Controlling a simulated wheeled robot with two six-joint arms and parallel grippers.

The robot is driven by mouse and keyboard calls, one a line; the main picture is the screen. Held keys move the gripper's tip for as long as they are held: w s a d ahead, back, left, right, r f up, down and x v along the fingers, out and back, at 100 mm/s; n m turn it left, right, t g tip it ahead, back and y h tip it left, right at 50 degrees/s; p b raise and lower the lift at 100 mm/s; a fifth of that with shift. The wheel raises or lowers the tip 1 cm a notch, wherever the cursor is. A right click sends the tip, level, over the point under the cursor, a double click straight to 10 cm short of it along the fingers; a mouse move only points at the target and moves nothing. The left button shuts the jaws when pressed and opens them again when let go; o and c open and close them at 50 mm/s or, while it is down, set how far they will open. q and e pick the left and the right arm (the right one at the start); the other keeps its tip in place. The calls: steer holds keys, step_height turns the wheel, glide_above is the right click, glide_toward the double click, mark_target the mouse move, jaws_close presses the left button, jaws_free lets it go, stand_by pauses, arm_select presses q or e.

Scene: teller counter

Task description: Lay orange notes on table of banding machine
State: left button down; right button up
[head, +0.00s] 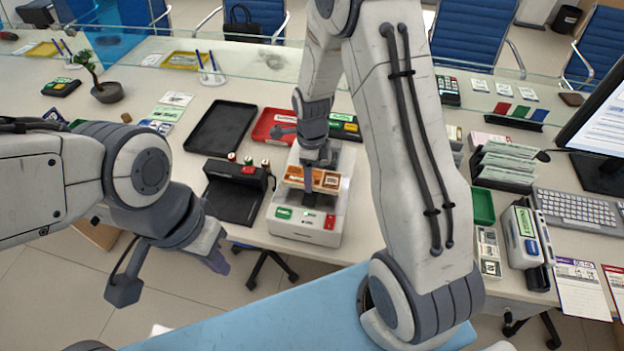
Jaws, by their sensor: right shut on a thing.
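The banding machine (286,228) is a white box with green and red buttons, near the counter's front edge. The orange notes (296,172) are at its top, partly hidden by my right gripper. My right gripper (309,192) points down over the machine and is shut on the orange notes. I cannot tell whether the notes rest fully on the machine's table. My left gripper (214,261) hangs in front of the counter's edge at the left, away from the notes. Its fingers are too small and turned to show their opening.
A black device (235,200) stands left of the machine. A black tray (220,128) and a red tray (270,125) lie behind. A note rack (505,165), green tray (483,206), keyboard (577,208) and monitor (598,115) are at right. A glass screen crosses behind.

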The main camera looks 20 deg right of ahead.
step_height(320, 180, down, 3)
steer(key=shift+s+r+p, duration=0.1)
steer(key=shift+r+p, duration=0.1)
steer(key=shift+p, duration=0.1)
steer(key=shift+f, duration=0.35)
steer(key=shift+f, duration=0.15)
